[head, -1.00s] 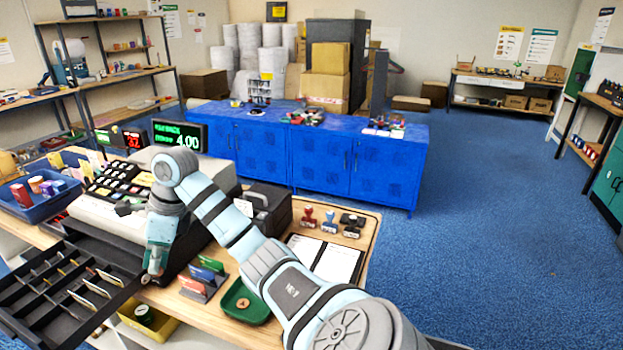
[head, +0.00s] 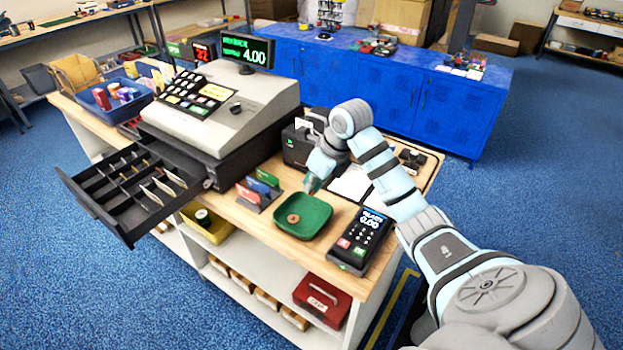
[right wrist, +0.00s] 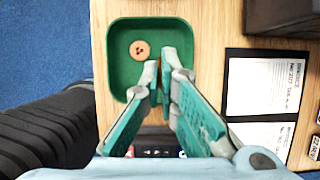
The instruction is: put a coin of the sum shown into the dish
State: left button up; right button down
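The green dish (head: 318,222) stands on the wooden counter, with one copper-coloured round coin (head: 293,218) lying in it. The coin also shows in the right wrist view (right wrist: 140,49). The register display (head: 246,50) reads 4.00. My right gripper (head: 311,184) is over the dish's far edge. In the right wrist view its fingertips (right wrist: 164,72) are close together above the dish, with a thin brown coin edge (right wrist: 165,78) between them; its face is hidden. The open cash drawer (head: 125,195) has several compartments with thin pieces standing in them. My left gripper is not in view.
A card terminal (head: 361,240) stands right of the dish and a rack of coloured cards (head: 259,189) left of it. The cash register (head: 222,112) is behind. White sheets (right wrist: 264,85) lie beside the dish. A red box (head: 322,299) is on the shelf below.

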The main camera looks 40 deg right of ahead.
jog(key=shift+f, duration=0.7)
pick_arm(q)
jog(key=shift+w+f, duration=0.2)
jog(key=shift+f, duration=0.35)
pick_arm(e)
jog(key=shift+r, duration=0.1)
jog(key=c, duration=2.3)
grip_release()
jog(key=o, duration=0.6)
jog(key=shift+r, duration=0.1)
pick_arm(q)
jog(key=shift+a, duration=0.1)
pick_arm(e)
jog(key=v, duration=0.7)
jog(key=shift+s+r, duration=0.15)
jog(key=shift+r, duration=0.1)
